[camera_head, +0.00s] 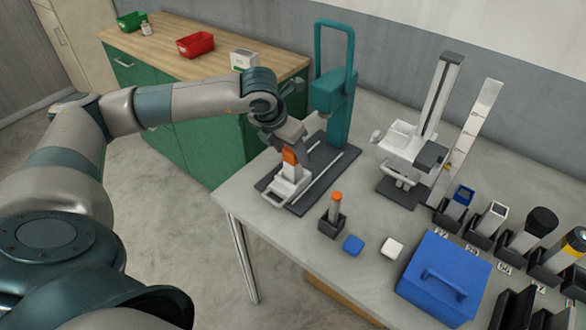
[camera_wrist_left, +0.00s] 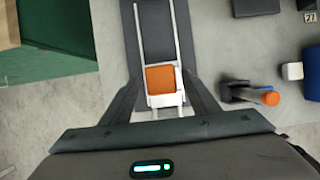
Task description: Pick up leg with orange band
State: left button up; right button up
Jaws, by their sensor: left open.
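A pale post with an orange top (camera_head: 290,157) stands upright on the white carriage (camera_head: 288,190) of a dark rail fixture; in the left wrist view its square orange top (camera_wrist_left: 160,78) shows from above. A second, slimmer grey post with an orange end (camera_head: 336,199) stands in a black holder (camera_head: 331,224); it also shows in the left wrist view (camera_wrist_left: 268,97). I cannot tell which one is named. My left gripper (camera_head: 291,138) is open above the square post, fingers on either side of it in the wrist view. Contact is not visible. My right gripper is not in view.
A teal upright (camera_head: 341,108) with a loop handle rises just behind the fixture. A height stand (camera_head: 430,125), several black holders and a blue lidded box (camera_head: 444,278) fill the right side.

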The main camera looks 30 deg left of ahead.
pick_arm(q)
jog(key=shift+w+f+p, duration=0.35)
jog(key=shift+f+p, duration=0.1)
jog(key=shift+p, duration=0.25)
jog(key=p+x, duration=0.1)
jog(key=x, duration=0.2)
jog(key=shift+d+p, duration=0.1)
jog(key=shift+p, duration=0.2)
jog(key=shift+w+f, duration=0.25)
jog(key=shift+f, duration=0.25)
jog(key=shift+r, duration=0.1)
jog(key=c, duration=1.3)
